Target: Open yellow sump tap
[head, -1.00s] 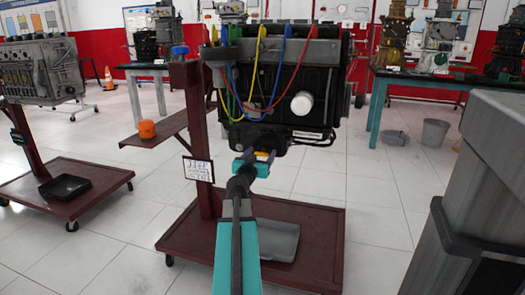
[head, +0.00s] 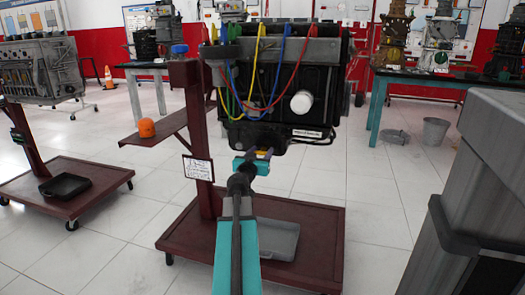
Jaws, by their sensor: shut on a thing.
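The black engine (head: 285,90) hangs on a dark red stand in the middle of the head view. The yellow sump tap (head: 261,154) shows as a small patch of yellow under the engine's lower edge. My gripper (head: 262,154) reaches up to it from below, with its fingers on either side of the yellow patch and shut on it. The fingers hide much of the tap, and its turn angle is too small to tell.
A grey drain pan (head: 281,240) lies on the stand's base (head: 320,235) under the engine. An orange pot (head: 146,128) sits on the stand's side shelf. A large grey bin-like block (head: 490,150) stands close at the right. The tiled floor between is clear.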

